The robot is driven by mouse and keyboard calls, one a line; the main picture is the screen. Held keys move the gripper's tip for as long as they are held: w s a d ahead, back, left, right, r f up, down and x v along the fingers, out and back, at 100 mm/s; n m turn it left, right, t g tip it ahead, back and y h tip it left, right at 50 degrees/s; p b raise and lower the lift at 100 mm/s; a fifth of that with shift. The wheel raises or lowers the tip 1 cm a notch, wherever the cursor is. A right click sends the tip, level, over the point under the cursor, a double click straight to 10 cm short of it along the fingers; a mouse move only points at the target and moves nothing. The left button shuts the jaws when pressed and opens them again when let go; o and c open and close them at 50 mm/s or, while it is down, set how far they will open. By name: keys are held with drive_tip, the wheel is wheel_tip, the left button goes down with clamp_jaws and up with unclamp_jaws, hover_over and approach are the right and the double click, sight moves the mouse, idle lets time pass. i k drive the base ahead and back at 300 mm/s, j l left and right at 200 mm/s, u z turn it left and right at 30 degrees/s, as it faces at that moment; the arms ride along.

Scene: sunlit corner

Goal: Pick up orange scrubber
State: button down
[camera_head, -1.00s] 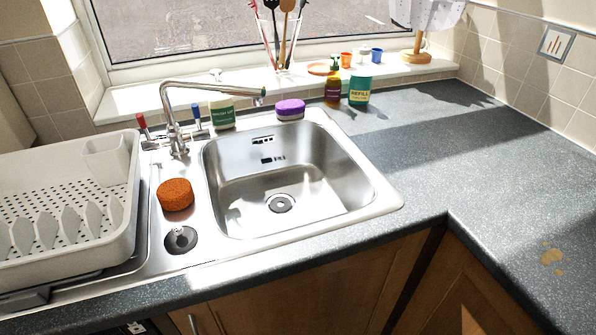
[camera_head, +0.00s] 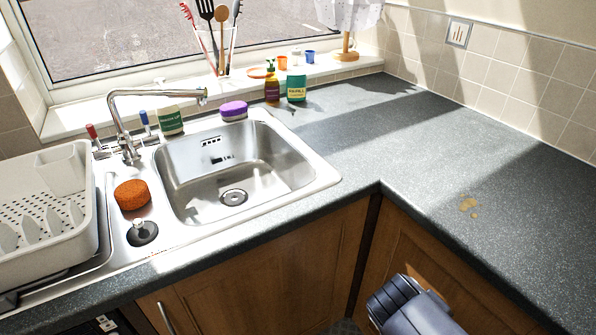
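The orange scrubber (camera_head: 132,194) is a round, rough orange-brown pad. It sits on the steel ledge between the white dish rack and the sink basin, just behind a round dark drain with a plug. A grey-blue part of my arm shows at the bottom right, in front of the wooden cupboards and well away from the scrubber. The fingertips of my gripper are not visible.
The sink (camera_head: 322,181) is empty. A tall tap (camera_head: 124,130) stands behind the scrubber, and a white dish rack (camera_head: 84,222) is close on its left. A purple sponge (camera_head: 233,108) and bottles stand behind the basin. The right counter (camera_head: 430,150) is mostly clear, with a brown stain.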

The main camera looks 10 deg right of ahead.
sight(132, 195)
drive_tip(key=u, duration=1.35)
